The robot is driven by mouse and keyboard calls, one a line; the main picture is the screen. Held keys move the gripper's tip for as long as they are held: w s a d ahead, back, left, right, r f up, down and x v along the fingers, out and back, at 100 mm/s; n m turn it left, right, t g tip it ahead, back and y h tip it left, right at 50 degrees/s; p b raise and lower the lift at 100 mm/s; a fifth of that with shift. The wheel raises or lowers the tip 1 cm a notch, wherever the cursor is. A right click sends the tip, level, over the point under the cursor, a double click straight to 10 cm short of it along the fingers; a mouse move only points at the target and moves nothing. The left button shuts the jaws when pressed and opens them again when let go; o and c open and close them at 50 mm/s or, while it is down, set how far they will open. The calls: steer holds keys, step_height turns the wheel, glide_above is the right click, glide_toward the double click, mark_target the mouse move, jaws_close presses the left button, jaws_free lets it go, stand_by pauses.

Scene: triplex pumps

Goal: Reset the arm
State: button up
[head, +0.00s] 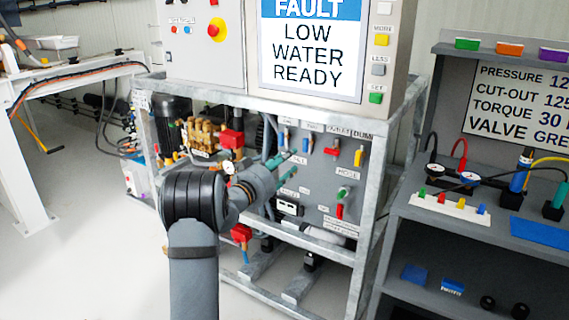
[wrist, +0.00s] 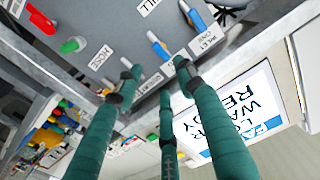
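My arm (head: 190,205) reaches up from the bottom of the head view and bends at a black joint toward the grey valve panel (head: 322,185). My gripper (head: 293,165) has teal fingers, which are in front of the panel's left part. In the wrist view my gripper (wrist: 155,72) shows three teal fingers with dark tips, spread apart. Nothing is seen held between them. A blue valve handle (wrist: 159,46) appears beyond the gap between the tips; I cannot tell whether any tip touches it.
The panel sits in a galvanized frame (head: 366,215) below a screen (head: 311,42) reading "FAULT LOW WATER READY". Red (head: 332,152) and yellow (head: 358,157) handles are right of my gripper. A grey shelf unit (head: 412,212) stands at right. The floor (head: 95,260) at left is open.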

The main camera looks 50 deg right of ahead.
mark_target(305, 147)
steer(key=shift+s+a, duration=0.1)
steer(key=shift+a, duration=0.15)
stand_by(0.3)
steer(key=d, duration=0.4)
steer(key=w+d, duration=0.1)
steer(key=d, duration=0.3)
steer(key=w+d, duration=0.1)
steer(key=d, duration=0.3)
steer(key=shift+a, duration=0.15)
